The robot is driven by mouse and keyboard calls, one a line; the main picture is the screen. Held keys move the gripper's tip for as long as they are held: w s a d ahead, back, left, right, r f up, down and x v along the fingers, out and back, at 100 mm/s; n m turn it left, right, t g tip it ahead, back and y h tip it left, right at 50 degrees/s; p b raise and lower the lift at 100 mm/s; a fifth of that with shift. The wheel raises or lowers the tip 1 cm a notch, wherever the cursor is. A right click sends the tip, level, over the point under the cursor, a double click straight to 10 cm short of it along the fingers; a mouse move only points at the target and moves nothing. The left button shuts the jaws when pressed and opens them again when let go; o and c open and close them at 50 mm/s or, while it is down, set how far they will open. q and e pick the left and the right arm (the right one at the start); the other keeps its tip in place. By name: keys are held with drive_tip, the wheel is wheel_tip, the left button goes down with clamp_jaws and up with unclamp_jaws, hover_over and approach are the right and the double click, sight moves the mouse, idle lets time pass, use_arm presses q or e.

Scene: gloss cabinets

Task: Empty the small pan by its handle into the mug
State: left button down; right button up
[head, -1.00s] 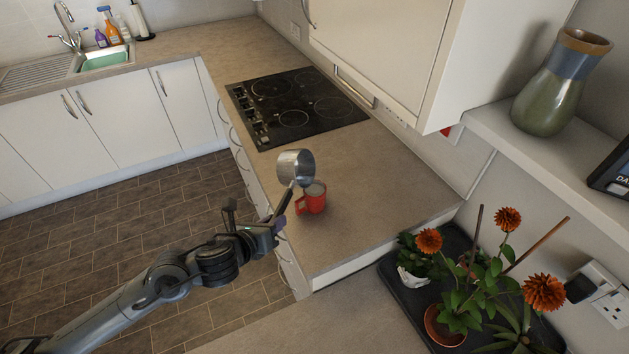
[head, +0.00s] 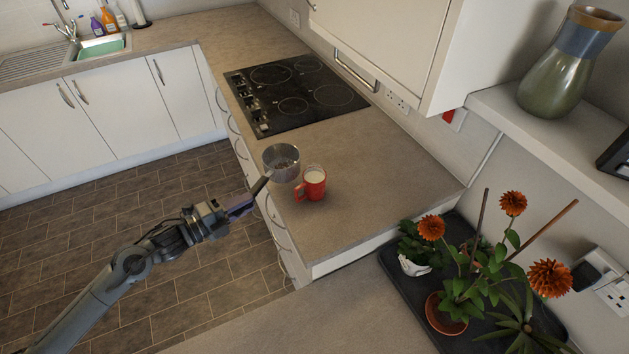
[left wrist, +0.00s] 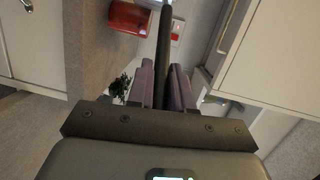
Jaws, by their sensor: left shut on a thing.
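The small metal pan (head: 281,163) is about level, with its open top facing up, just left of the mug and above the counter. Its inside looks grey; any residue is too small to tell. My left gripper (head: 241,206) is shut on its dark handle (head: 262,184). The handle also shows between the fingers in the left wrist view (left wrist: 165,40). The red mug (head: 314,188) stands upright on the counter, with pale, whitish contents inside. Part of it shows at the top of the left wrist view (left wrist: 128,17). My right gripper is out of view.
The counter (head: 365,205) is clear to the right of the mug. A black hob (head: 295,100) lies behind it. A wall cabinet (head: 385,45) overhangs at the back right. A dark tray (head: 410,287) with potted plants stands at the front right.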

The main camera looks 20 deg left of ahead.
use_arm(q)
drive_tip(key=shift+w+r, duration=0.1)
drive_tip(key=shift+r, duration=0.15)
drive_tip(key=shift+r+p, duration=1.05)
drive_tip(key=shift+r, duration=0.45)
